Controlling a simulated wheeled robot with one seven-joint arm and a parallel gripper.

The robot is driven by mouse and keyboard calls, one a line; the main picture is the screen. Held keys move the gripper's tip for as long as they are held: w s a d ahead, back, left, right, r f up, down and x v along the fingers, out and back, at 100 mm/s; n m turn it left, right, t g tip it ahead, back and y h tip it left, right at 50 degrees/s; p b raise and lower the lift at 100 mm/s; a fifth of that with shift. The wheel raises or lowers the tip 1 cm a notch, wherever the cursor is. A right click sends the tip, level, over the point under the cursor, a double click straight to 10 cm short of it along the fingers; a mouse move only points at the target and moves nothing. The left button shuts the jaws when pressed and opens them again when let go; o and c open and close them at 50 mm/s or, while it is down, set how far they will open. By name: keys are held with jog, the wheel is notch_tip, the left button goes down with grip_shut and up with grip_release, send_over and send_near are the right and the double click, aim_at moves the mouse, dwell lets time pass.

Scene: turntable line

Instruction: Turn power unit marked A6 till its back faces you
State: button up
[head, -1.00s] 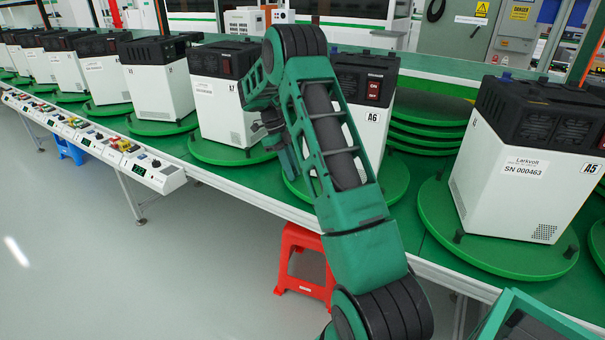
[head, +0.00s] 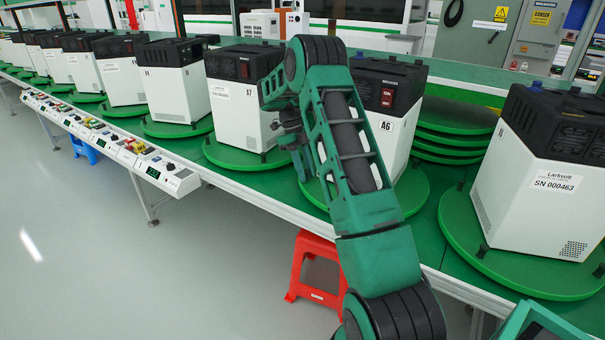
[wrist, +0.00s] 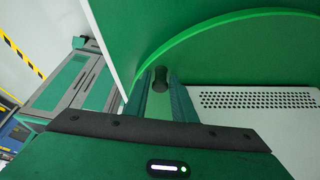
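The power unit marked A6 (head: 400,133) is a white box with a black top, on a round green turntable (head: 415,190). Its visible right-hand face carries a red ON/OFF switch and the A6 label; my arm covers much of the rest. My gripper (head: 303,172) is low at the unit's left side, partly hidden by my arm. In the wrist view, my gripper's two green fingers (wrist: 160,82) stand apart, one on each side of a short black peg (wrist: 160,76) by the green disc's rim. Firm contact with the peg cannot be told.
Unit A7 (head: 235,115) on its turntable stands close on the left. Another white unit (head: 535,190) stands on the right. Stacked green discs (head: 455,130) lie behind A6. A red stool (head: 315,270) is below the table's front edge, and a control strip (head: 150,165) runs left.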

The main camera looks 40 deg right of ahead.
jog(key=v, duration=1)
jog(key=shift+w+r, duration=0.3)
dwell(0.4)
